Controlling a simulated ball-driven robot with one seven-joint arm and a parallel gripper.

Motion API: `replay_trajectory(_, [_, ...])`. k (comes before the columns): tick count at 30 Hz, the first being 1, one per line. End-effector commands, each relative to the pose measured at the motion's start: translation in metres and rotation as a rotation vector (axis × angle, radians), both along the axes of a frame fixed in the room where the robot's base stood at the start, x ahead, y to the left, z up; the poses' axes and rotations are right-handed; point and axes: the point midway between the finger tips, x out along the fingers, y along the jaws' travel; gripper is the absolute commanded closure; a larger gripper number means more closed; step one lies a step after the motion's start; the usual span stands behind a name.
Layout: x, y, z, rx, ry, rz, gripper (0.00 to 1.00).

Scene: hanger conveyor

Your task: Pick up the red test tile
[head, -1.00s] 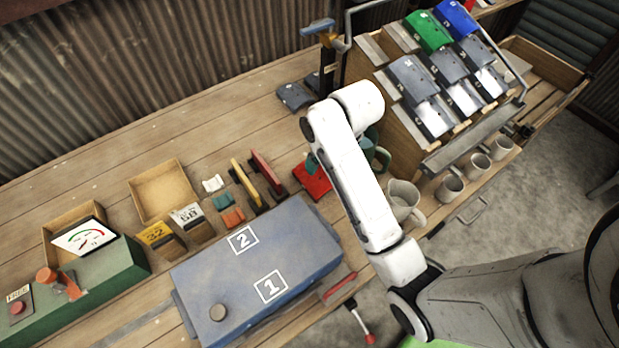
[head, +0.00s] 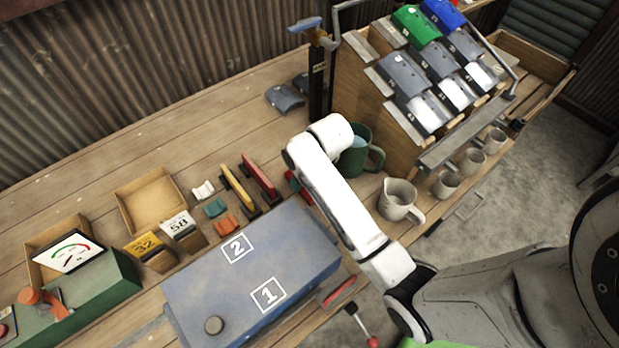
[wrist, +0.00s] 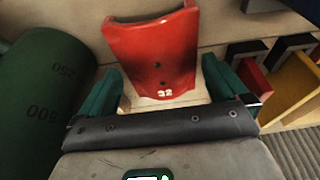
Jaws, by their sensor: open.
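The red test tile (wrist: 152,52), marked 32, lies on the wooden bench and fills the upper middle of the wrist view. Its numbered near end is between the two green fingers of my gripper (wrist: 163,84), which is open. A strip of pale surface shows at the tile's lower edge, so I see no grip on it. In the head view only a small red part of the tile (head: 305,196) shows beside my white arm, which hides the rest and most of my gripper.
A green measuring mug (wrist: 45,95) stands close left of my gripper; it also shows in the head view (head: 352,160). Red and yellow upright-handled blocks (head: 260,178) stand to the left. The blue numbered case (head: 250,275) is in front.

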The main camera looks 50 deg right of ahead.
Motion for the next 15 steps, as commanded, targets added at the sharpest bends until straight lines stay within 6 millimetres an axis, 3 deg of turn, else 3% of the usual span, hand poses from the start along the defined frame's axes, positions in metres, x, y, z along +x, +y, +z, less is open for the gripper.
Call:
replay_trajectory(5, [0.004, -0.002, -0.017, 0.0, 0.0, -0.001, 0.0])
replay_trajectory(12, [0.005, -0.002, -0.019, 0.0, -0.001, 0.0, 0.0])
replay_trajectory(15, [0.005, -0.002, -0.019, 0.0, -0.001, 0.0, 0.08])
